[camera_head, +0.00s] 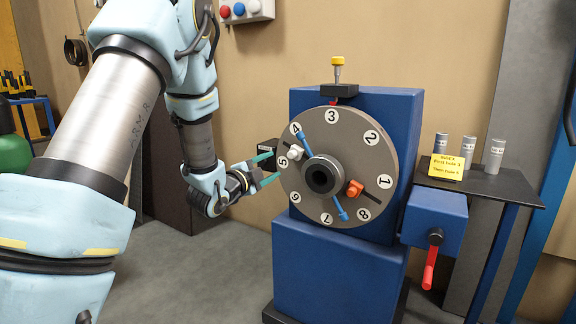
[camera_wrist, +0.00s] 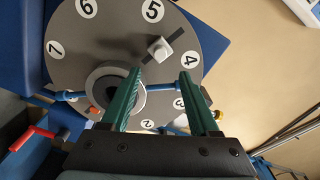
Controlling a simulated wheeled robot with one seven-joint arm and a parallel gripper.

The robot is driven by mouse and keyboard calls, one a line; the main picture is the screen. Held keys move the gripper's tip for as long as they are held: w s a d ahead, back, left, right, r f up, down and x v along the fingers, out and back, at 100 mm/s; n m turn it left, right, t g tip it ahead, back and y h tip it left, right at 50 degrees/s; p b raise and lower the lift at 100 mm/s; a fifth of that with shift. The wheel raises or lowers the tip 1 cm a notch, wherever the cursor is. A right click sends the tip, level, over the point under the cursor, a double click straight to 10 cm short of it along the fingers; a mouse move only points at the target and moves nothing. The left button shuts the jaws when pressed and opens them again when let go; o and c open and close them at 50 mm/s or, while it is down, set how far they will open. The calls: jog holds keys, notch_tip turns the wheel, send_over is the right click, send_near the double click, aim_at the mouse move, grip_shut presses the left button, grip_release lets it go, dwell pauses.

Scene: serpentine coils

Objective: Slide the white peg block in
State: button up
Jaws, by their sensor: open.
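The white peg block (camera_head: 293,153) sits on the face of the grey numbered dial (camera_head: 300,195), close to the number 5 and apart from the central hub (camera_head: 322,177). In the wrist view the white peg block (camera_wrist: 160,48) is on a dark radial slot that shows on its outer side, toward the rim. My gripper (camera_head: 271,168) is at the left of the dial, with its green fingers pointing toward the face. In the wrist view my gripper (camera_wrist: 161,73) is open and empty, its fingertips short of the block and on either side of its line.
An orange block (camera_head: 354,188) sits on another slot between 1 and 8. Blue rods (camera_head: 340,209) extend from the hub. A yellow-topped pin (camera_head: 338,68) stands above the dial. A red-handled crank (camera_head: 430,262) and a side table (camera_head: 495,185) with several grey cylinders and a yellow note are at right.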

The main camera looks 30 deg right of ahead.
aim_at(290, 156)
jog(key=p+x, duration=0.2)
jog(key=x, duration=0.8)
jog(key=shift+r, duration=0.1)
jog(key=shift+c, duration=0.2)
grip_shut()
dwell(1.0)
